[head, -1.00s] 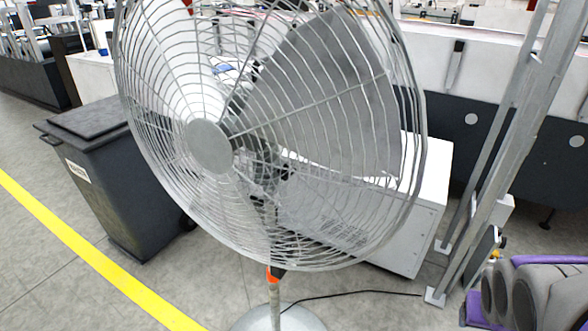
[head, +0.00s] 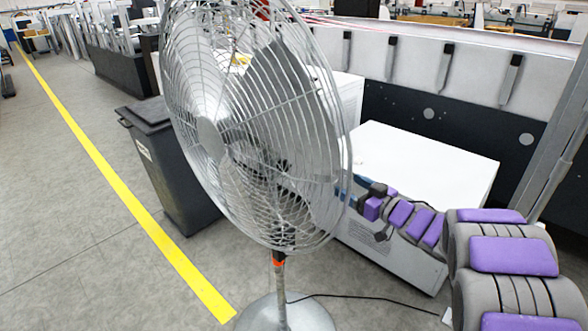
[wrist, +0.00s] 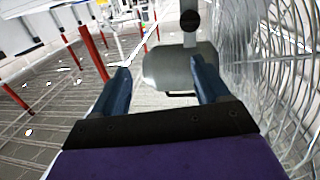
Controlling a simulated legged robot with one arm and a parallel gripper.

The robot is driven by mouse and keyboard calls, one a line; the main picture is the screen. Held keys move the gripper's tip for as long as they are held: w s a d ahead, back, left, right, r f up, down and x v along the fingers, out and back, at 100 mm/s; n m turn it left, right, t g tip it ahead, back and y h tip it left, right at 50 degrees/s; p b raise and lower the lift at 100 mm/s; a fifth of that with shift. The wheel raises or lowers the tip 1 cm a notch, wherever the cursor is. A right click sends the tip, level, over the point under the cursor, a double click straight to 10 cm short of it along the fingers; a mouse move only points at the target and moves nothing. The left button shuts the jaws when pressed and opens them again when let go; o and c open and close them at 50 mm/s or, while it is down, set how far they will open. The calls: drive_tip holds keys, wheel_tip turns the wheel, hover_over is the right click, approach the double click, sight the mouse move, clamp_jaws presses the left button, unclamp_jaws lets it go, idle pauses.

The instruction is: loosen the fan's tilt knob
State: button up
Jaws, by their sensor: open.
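The grey pedestal fan (head: 215,130) stands in front of me, its round wire cage turned toward the left. In the wrist view the cage (wrist: 270,80) fills the right side. A grey rounded housing (wrist: 180,70) lies ahead of the fingers. Above it a dark round knob-like part (wrist: 190,20) sits on a grey bracket; I take it for the tilt knob. In the head view the cage hides the knob. My gripper (wrist: 160,70) is open with nothing held, its blue fingers apart. In the head view my gripper (head: 352,190) is behind the fan's right edge, partly hidden by the cage.
A white cabinet (head: 430,165) stands behind my arm. A dark bin (head: 175,175) is left of the fan. A black cable (head: 375,300) runs from the fan's base (head: 285,315). A grey metal post (head: 565,130) rises at right. The floor beyond the yellow line (head: 130,190) is clear.

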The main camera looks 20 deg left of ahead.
drive_tip(key=w+a+b, duration=0.1)
drive_tip(key=a, duration=0.6)
drive_tip(key=w+a+f+n+g+b, duration=0.1)
drive_tip(key=a, duration=0.7)
drive_tip(key=w+a+g+y, duration=0.1)
drive_tip(key=a, duration=0.6)
drive_tip(key=shift+w+a+f+b, duration=0.2)
drive_tip(key=shift+w+b, duration=0.2)
drive_tip(key=shift+w+d+r, duration=0.1)
drive_tip(key=shift+d+r, duration=0.2)
drive_tip(key=shift+d, duration=0.55)
drive_tip(key=shift+w+d+r, duration=0.1)
drive_tip(key=shift+d+r, duration=0.15)
drive_tip(key=shift+d, duration=0.55)
drive_tip(key=a, duration=0.2)
drive_tip(key=shift+a+f, duration=0.35)
drive_tip(key=shift+a, duration=0.05)
drive_tip(key=c, duration=0.4)
drive_tip(key=shift+a+f, duration=0.1)
drive_tip(key=shift+a, duration=0.15)
drive_tip(key=shift+c, duration=0.7)
drive_tip(key=shift+w+d, duration=0.1)
drive_tip(key=shift+d, duration=0.25)
drive_tip(key=shift+c, duration=1.4)
drive_tip(key=shift+d+r, duration=0.2)
drive_tip(key=shift+d, duration=0.1)
drive_tip(key=shift+c, duration=1)
